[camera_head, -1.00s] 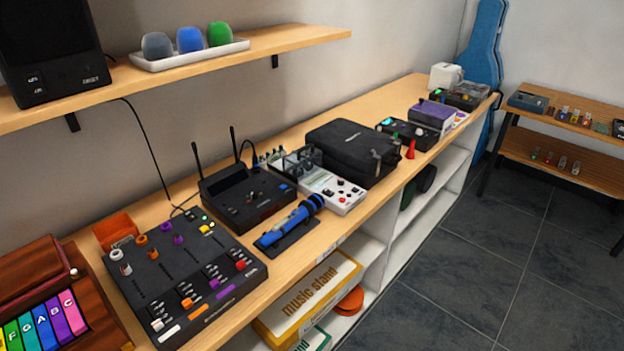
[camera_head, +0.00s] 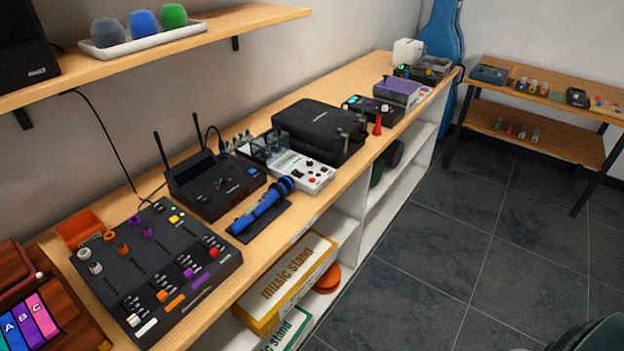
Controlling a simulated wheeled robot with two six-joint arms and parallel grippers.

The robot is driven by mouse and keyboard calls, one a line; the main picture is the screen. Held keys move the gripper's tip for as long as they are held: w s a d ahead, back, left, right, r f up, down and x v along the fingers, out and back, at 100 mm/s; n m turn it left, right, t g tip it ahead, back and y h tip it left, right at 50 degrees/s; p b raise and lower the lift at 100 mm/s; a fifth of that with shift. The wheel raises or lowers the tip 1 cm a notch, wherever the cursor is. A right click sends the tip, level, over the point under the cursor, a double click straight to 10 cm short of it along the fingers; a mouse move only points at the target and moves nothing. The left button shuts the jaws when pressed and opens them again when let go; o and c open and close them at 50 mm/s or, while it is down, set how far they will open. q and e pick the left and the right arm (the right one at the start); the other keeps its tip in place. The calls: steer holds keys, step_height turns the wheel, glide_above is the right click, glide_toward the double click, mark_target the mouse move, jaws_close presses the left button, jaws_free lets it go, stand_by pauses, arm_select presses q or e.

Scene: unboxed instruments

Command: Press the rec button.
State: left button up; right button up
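No label reading "rec" is legible. A grey-white device (camera_head: 303,172) with a small screen and a red button (camera_head: 311,180) sits mid-counter. A dark device with small lit buttons (camera_head: 371,109) and another dark device (camera_head: 423,72) are farther back, too small to read. I cannot tell which of these bears the rec button. Neither gripper is in view.
A blue microphone (camera_head: 262,209) lies in front of the receiver. A black case (camera_head: 318,126) and a red cone (camera_head: 377,126) are on the counter. A wall shelf (camera_head: 240,27) hangs above the left part.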

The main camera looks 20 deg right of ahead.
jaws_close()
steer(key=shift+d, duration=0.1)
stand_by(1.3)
